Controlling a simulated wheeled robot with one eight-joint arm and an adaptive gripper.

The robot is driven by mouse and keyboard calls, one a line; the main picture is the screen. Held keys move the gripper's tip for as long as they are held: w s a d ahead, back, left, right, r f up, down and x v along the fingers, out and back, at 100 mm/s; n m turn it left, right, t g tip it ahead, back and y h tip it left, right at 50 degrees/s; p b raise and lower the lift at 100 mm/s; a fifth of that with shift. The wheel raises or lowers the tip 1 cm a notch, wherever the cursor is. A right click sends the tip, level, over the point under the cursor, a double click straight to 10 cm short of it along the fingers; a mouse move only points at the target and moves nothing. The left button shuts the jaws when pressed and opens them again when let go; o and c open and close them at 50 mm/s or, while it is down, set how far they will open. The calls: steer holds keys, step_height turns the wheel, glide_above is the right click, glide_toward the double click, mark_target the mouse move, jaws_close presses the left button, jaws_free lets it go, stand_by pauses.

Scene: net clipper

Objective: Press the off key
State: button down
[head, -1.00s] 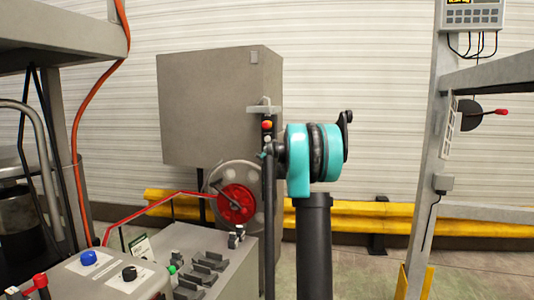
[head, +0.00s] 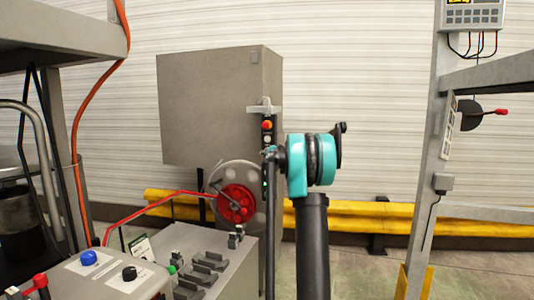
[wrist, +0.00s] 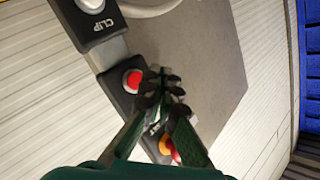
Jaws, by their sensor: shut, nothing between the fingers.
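A narrow black key panel (wrist: 118,75) runs diagonally through the wrist view. It bears a pale key (wrist: 91,4) beside the word CLIP, a round red key (wrist: 132,80), and an orange key (wrist: 166,146) lower down. No readable OFF label shows; the lettering near the fingers is mostly covered. My gripper (wrist: 167,82) is shut and empty, its tips just right of the red key in the picture. Contact cannot be told. In the head view the panel (head: 267,130) is upright, and my gripper (head: 271,152) shows small and dark in front of it.
A grey cabinet (head: 210,105) stands behind the panel. A red-hubbed reel (head: 237,203) and a switch console (head: 200,265) are below left. A yellow rail (head: 385,222) runs along the wall. A grey frame post (head: 437,150) stands at right.

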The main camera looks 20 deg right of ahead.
steer(key=shift+w+d, duration=0.65)
steer(key=shift+w, duration=0.35)
steer(key=shift+d, duration=0.1)
stand_by(0.7)
steer(key=shift+w+d, duration=0.15)
steer(key=shift+w, duration=0.15)
steer(key=shift+w+d, duration=0.25)
steer(key=shift+w, duration=0.1)
stand_by(0.8)
stand_by(0.3)
steer(key=shift+s+a, duration=0.45)
steer(key=shift+s, duration=0.2)
steer(key=shift+s+a, duration=0.75)
steer(key=shift+s, duration=0.3)
steer(key=shift+s+a, duration=0.75)
steer(key=shift+s, duration=0.25)
